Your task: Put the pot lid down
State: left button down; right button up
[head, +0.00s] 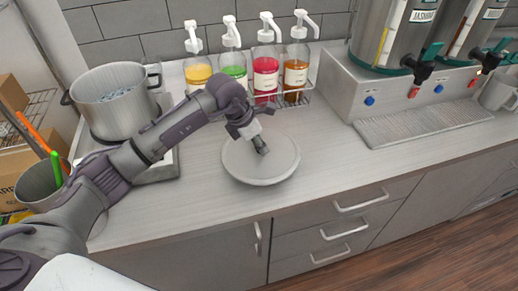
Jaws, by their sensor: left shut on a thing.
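The round, light grey pot lid (246,168) is at the middle of the counter, close to its front edge. I cannot tell whether it touches the counter or is held just above it. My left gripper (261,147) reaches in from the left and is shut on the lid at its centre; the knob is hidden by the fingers. My right gripper is not in the head view.
Several pump bottles stand in a rack (307,90) behind the lid. Two steel drink dispensers stand at the right above a drip tray (425,122). A grey bin (38,186) with utensils is at the left. The counter (345,170) right of the lid is clear.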

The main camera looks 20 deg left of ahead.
aim_at(256, 149)
pick_arm(q)
notch_tip(256, 149, down, 3)
jog(key=shift+f+p, duration=0.15)
jog(key=shift+p, duration=0.6)
jog(key=shift+f, duration=0.3)
jog(key=c, duration=1.2)
grip_release()
jog(key=shift+f, duration=0.1)
jog(key=o, duration=0.4)
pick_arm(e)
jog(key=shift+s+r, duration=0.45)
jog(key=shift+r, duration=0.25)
